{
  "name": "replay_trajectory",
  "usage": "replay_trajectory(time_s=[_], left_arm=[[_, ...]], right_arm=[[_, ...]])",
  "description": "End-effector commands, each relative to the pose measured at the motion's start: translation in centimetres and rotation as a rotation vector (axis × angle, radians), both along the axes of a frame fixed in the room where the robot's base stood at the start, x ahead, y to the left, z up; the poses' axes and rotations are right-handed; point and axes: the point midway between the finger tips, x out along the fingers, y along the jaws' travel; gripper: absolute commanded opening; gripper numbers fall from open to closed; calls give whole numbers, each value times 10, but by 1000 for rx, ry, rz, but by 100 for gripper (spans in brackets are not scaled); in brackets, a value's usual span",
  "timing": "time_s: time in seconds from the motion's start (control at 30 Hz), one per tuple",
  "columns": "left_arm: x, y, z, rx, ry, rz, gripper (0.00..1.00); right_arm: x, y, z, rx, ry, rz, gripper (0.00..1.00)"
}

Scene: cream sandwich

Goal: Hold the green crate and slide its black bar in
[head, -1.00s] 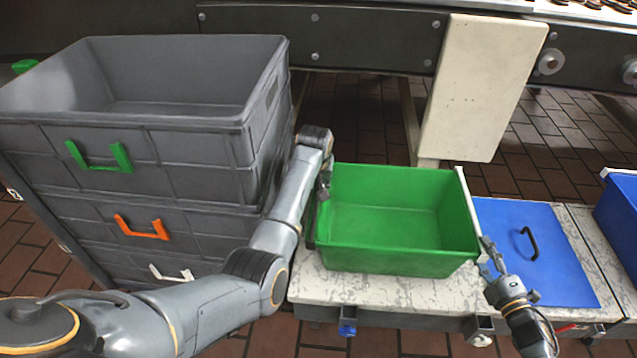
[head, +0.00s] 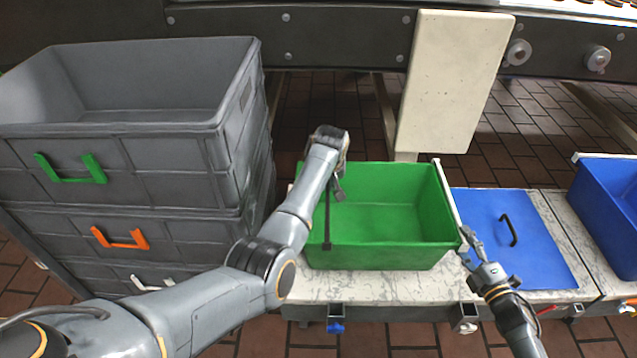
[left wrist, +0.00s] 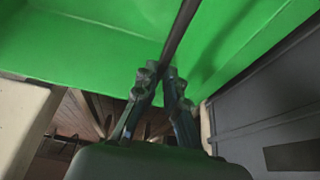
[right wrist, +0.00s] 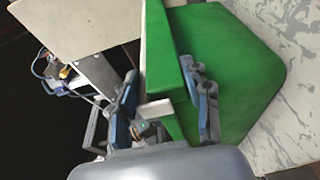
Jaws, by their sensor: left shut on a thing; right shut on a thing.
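The green crate (head: 385,222) stands open and empty on the worn white table. A white strip (head: 447,200) runs along its right rim. My left gripper (head: 335,192) is shut on the thin black bar (head: 327,225), which lies over the crate's left end, just inside the left rim. The left wrist view shows the bar (left wrist: 180,35) running from the fingertips (left wrist: 163,82) across green crate walls; whether it touches the crate is unclear. My right gripper (head: 468,245) is shut on the crate's right wall; in the right wrist view its fingers (right wrist: 165,95) straddle that wall.
A blue lid (head: 515,235) with a black handle lies right of the crate. A blue crate (head: 610,215) stands further right. Stacked grey crates (head: 120,160) rise close beside my left arm. A cream panel (head: 455,85) stands behind the table (head: 400,285).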

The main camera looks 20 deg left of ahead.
Motion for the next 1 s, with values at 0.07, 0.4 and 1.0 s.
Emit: replay_trajectory(time_s=[0.07, 0.4, 1.0], left_arm=[[0, -3, 0, -6, -2, -4, 0], [0, -3, 0, -6, -2, -4, 34], [-19, -10, 52, -6, -7, -3, 34]], right_arm=[[-1, 1, -1, -1, 2, 2, 0], [-1, 2, -1, 0, 2, 3, 0], [-1, 2, -1, -1, 2, 4, 0]])
